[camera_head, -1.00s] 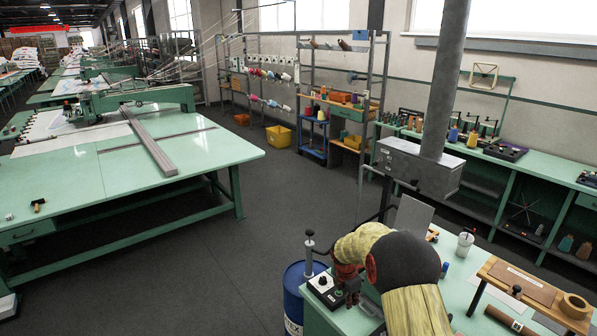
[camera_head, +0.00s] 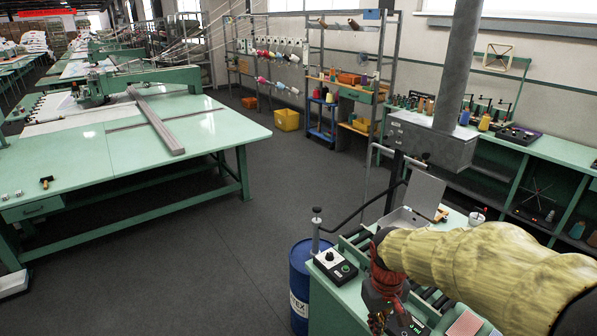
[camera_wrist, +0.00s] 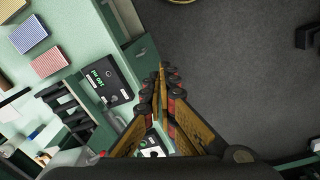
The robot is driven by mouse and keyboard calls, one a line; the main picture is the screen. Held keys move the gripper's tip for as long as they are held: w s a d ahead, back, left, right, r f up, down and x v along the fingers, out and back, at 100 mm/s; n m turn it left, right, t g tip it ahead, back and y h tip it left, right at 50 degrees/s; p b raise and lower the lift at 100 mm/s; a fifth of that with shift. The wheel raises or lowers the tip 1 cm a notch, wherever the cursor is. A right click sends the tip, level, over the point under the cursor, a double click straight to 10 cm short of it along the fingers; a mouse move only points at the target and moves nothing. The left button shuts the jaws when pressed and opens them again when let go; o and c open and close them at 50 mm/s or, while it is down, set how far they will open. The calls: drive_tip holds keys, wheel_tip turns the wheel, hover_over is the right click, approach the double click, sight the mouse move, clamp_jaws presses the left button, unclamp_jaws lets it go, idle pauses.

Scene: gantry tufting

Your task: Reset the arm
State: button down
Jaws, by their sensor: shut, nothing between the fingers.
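My arm with its yellowish sleeve (camera_head: 480,262) reaches in from the right in the head view. My gripper (camera_head: 380,318) hangs low over the left end of the near green bench (camera_head: 322,290), partly cut by the picture's lower edge. In the wrist view the two fingers of my gripper (camera_wrist: 163,78) come together at the tips, with nothing between them. They point past the bench's edge, beside a black control box with a green display (camera_wrist: 108,78).
A blue drum (camera_head: 300,275) stands at the bench's left end. A dial box (camera_head: 335,265) and a grey post (camera_head: 455,75) with a metal box are close to the arm. A large green table (camera_head: 100,165) stands at left. The dark floor between is clear.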

drive_tip(key=s+r+m+t+b, duration=0.3)
drive_tip(key=s+r+t+b, duration=0.2)
drive_tip(key=s, duration=1.1)
drive_tip(key=b, duration=0.3)
drive_tip(key=shift+y+b, duration=0.3)
drive_tip(key=shift+a, duration=0.2)
